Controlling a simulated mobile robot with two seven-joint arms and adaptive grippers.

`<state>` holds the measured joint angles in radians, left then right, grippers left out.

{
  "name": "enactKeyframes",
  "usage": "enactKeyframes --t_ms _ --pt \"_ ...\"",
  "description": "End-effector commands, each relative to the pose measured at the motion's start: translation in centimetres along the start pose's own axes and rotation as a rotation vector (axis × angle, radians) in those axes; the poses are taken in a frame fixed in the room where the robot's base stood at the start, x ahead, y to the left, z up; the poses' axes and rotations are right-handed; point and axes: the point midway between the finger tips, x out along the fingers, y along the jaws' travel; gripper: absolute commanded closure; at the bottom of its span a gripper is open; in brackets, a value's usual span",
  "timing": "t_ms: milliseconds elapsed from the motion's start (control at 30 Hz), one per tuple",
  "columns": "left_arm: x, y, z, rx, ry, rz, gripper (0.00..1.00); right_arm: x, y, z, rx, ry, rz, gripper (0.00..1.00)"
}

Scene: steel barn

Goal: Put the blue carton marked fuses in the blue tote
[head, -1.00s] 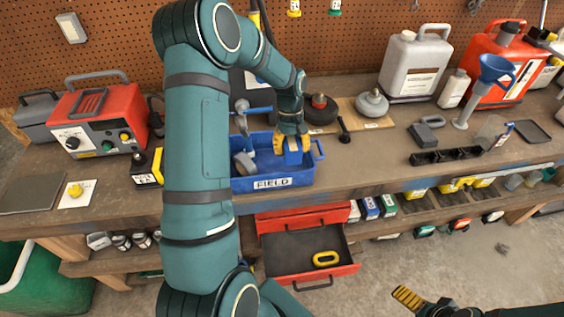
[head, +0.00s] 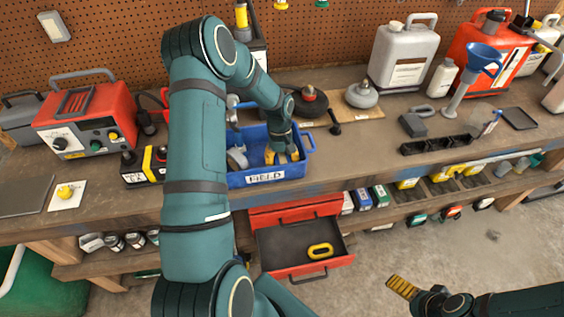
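The blue tote (head: 236,181), labelled FIELD, stands on the workbench in the head view. My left gripper (head: 283,157) points down inside its right half, with its yellow fingers below the rim. Whether a blue carton is between those fingers cannot be made out; the tote's blue walls are behind them, and I cannot read any fuses marking. My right gripper (head: 403,288) is low at the right, over the floor and away from the bench; its yellow fingers are seen from the side and their gap is not clear.
A grey tool lies in the tote's left part. An open red drawer (head: 335,263) below holds a yellow ring (head: 320,250). Small cartons, one blue (head: 362,199), stand on the lower shelf. A black-and-yellow box (head: 143,167) is left of the tote. A black tray (head: 436,145) lies to the right.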

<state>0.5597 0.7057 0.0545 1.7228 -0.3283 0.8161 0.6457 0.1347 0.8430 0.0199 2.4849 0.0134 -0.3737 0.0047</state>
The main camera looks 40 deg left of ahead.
Motion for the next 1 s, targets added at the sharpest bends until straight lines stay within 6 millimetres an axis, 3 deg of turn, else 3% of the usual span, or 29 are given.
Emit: enactKeyframes --t_ms 133,167,200,633,1000 --pt "0.4 0.0 -0.1 0.000 0.000 -0.001 0.84 0.4 0.1 0.1 0.000 0.000 0.000 0.00" --pt "0.4 0.0 -0.1 0.000 0.000 -0.001 0.34 0.3 0.1 0.1 0.000 0.000 0.001 0.00" --pt "0.3 0.0 -0.1 -0.001 0.000 -0.001 0.30 0.3 0.1 0.0 0.000 0.000 0.001 0.00" --pt "-0.7 0.0 0.0 0.000 0.002 0.000 0.30 -0.1 0.0 0.0 0.000 0.001 0.000 0.00" --pt "-7.9 0.1 -0.1 0.000 0.004 0.001 0.30 -0.5 -0.2 -0.1 0.000 0.000 -0.001 0.00"
